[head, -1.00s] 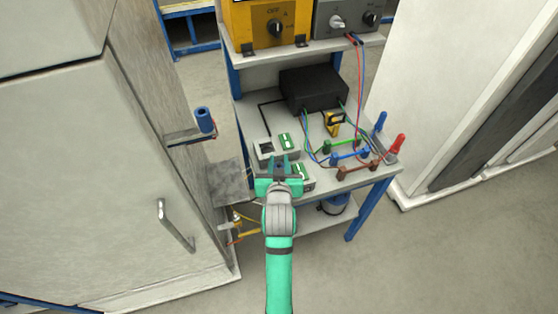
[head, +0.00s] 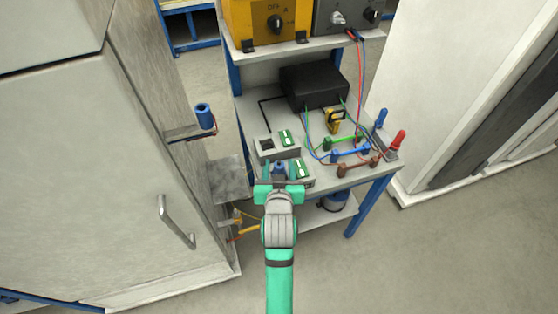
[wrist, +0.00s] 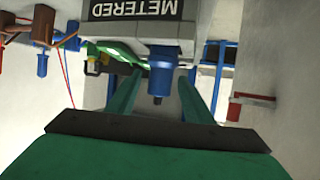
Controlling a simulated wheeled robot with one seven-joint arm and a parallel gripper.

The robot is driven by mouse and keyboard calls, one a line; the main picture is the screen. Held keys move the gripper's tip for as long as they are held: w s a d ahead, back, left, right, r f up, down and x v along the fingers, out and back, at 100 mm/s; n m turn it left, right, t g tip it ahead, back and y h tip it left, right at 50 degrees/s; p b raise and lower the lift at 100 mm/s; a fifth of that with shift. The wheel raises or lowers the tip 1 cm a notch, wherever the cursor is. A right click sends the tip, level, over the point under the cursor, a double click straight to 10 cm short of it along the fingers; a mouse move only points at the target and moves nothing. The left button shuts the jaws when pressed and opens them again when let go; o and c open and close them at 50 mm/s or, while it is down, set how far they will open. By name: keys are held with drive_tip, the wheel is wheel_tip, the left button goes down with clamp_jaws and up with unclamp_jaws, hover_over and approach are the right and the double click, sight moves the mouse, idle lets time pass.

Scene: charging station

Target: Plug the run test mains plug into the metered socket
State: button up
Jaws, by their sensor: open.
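The blue mains plug (head: 279,168) sits at the nearer grey socket unit (head: 308,182) on the bench. In the wrist view the plug (wrist: 161,82) points out of a grey socket below the box lettered METERED (wrist: 135,27), and it looks seated; its pins are hidden. My gripper (head: 279,187) is open just in front of the plug. In the wrist view its two green fingers stand either side of the plug with a gap to each, and do not grip it.
A second grey socket unit (head: 268,149) with an empty dark opening stands behind. A black box (head: 314,88), coloured leads and a yellow tool (head: 334,120) are on the bench. A blue-topped holder (head: 204,117) sticks out at left, beside the large cabinet (head: 80,170).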

sight(279, 170)
drive_tip(key=v, duration=0.7)
idle(0.4)
drive_tip(key=s+f, duration=0.4)
drive_tip(key=s, duration=0.3)
drive_tip(key=s+f, duration=0.4)
drive_tip(key=s, duration=0.4)
drive_tip(key=s+r+t, duration=0.1)
drive_tip(key=s, duration=1.5)
drive_tip(key=shift+s+r+t, duration=0.2)
drive_tip(key=shift+r+t, duration=0.05)
drive_tip(key=shift+t, duration=0.15)
